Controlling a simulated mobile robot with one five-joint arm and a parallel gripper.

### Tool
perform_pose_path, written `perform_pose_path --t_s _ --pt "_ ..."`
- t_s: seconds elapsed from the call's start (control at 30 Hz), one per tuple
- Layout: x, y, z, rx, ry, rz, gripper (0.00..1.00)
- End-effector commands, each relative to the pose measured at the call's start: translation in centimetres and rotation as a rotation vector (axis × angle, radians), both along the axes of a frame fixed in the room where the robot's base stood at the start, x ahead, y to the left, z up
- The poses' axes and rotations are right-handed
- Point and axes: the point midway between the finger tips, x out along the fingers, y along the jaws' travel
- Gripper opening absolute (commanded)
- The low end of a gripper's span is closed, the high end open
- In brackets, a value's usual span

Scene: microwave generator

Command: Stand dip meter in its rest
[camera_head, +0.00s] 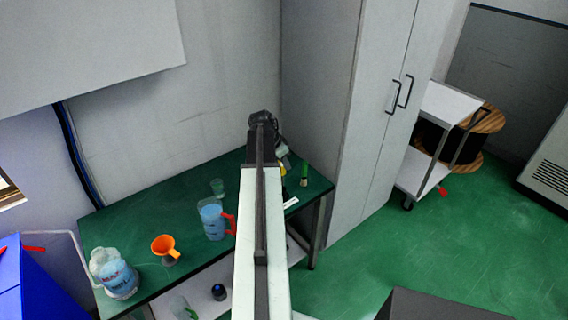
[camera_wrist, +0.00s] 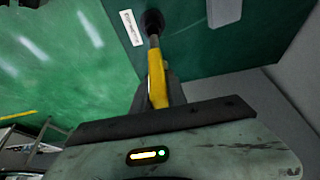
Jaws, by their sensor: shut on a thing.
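A yellow tool, which I take to be the dip meter (camera_wrist: 157,75), is held at my gripper (camera_wrist: 172,92) in the wrist view. Its narrower grey neck points away from me toward a dark round piece (camera_wrist: 152,20) over the green bench. I cannot tell whether that piece is the rest or part of the meter, nor whether they touch. In the head view my gripper (camera_head: 282,160) is over the right part of the green bench (camera_head: 140,215), with a bit of yellow showing below it. My arm hides part of the bench there. The jaws are mostly hidden behind the yellow body.
A white label (camera_head: 290,203) lies near the bench's front edge. A green and yellow item (camera_head: 304,174) stands to its right. A red-handled jug (camera_head: 212,220), a clear beaker (camera_head: 218,187), an orange funnel (camera_head: 165,248) and a large container (camera_head: 114,275) stand left. A tall cabinet (camera_head: 345,110) borders the right.

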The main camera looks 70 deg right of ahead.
Motion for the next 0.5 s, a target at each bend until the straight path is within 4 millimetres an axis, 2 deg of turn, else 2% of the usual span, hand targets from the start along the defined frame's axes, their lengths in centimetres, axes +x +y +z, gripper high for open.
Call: perform_pose_path --t_s 0.5 --pt "0.0 0.0 -1.4 0.0 0.0 0.0 0.0"
